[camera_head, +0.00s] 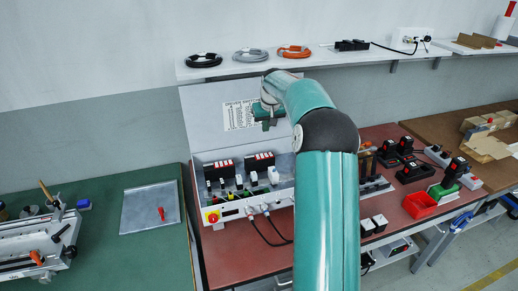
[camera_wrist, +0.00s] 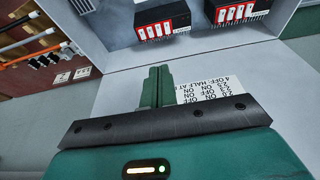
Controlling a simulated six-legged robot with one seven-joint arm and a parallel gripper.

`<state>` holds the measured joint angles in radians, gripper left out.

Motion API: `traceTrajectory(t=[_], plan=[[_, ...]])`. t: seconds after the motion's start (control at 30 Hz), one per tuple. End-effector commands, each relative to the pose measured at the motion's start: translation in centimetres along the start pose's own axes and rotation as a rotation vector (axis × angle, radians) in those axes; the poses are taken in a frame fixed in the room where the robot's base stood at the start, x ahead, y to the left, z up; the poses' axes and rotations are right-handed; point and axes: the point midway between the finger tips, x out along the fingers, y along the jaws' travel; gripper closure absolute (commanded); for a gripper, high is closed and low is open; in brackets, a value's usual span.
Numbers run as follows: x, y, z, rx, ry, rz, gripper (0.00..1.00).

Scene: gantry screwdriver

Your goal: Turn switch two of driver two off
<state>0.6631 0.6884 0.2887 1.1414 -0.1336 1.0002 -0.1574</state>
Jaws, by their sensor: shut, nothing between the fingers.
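Two black drivers with red switch blocks stand in the open grey-white cabinet: the left one (camera_head: 220,169) and the right one (camera_head: 260,161) in the head view. In the wrist view they show at the top, one at centre (camera_wrist: 162,24) and one at right (camera_wrist: 238,10), each with a row of small white switches. The positions of single switches are too small to tell, and I cannot read which driver is number two. My gripper (camera_wrist: 158,72) is shut and empty, its green fingers together, apart from both drivers. In the head view it is in front of the raised lid.
A printed settings sheet (camera_wrist: 215,92) on the cabinet lid (camera_head: 205,115) lies behind my fingers. Coloured breakers and a red-yellow knob (camera_head: 212,217) sit at the cabinet's front. A shelf (camera_head: 220,70) with cable coils runs above.

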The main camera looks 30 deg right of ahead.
Motion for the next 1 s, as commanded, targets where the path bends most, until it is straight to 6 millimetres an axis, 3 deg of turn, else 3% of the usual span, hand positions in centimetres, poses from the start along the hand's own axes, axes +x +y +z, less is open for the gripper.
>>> traceTrajectory(t=[0.23, 0.37, 1.0], plan=[[0.0, 0.0, 0.2, 0.001, -0.001, 0.000, 1.00], [1.1, -0.1, 0.2, 0.000, -0.003, -0.002, 1.00], [12.6, -0.2, 0.4, -0.004, -0.002, -0.003, 1.00]])
